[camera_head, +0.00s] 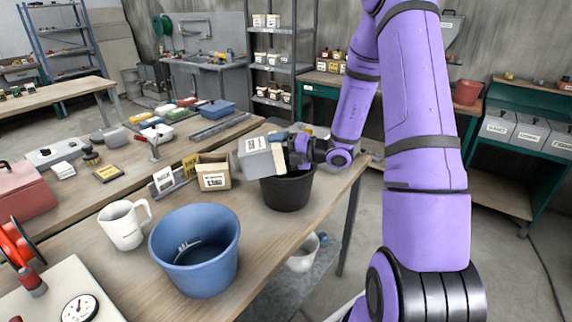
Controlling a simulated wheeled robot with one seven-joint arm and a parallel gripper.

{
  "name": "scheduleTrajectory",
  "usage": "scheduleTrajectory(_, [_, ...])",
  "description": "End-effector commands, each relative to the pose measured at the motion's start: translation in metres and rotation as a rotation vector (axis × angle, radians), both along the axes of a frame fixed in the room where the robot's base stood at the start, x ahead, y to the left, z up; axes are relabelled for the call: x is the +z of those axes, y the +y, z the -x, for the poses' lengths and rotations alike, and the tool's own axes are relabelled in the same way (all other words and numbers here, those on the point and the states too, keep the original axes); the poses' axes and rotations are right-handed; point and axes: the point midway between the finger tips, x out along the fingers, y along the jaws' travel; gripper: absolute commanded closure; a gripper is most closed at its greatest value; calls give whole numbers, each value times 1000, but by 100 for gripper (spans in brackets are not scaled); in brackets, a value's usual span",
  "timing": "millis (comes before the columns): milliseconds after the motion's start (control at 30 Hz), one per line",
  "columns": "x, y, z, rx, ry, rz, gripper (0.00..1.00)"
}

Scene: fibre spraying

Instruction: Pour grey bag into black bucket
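The black bucket (288,195) stands on the wooden workbench near its right edge. A grey bag (257,157) with a white label is above the bucket's left rim and looks tilted. My gripper (283,152) is at the right side of the bag, closed around its pale end, and holds it over the bucket. The fingertips are partly hidden against the bag. The inside of the bucket is mostly hidden by the bag and the gripper, so its contents cannot be seen.
A blue bucket (196,250), a white jug (123,225) and an open cardboard box (213,172) stand left of the black bucket. A scale (62,296) is at the front left. My purple arm reaches in from the right. A white bucket (302,254) sits below the bench.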

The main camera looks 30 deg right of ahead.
Motion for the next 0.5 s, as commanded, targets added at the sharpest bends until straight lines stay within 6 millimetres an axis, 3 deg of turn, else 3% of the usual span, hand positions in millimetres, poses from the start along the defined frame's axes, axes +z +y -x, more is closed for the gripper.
scheduleTrajectory(500, [2, -3, 1, -1, -31, -64, 92])
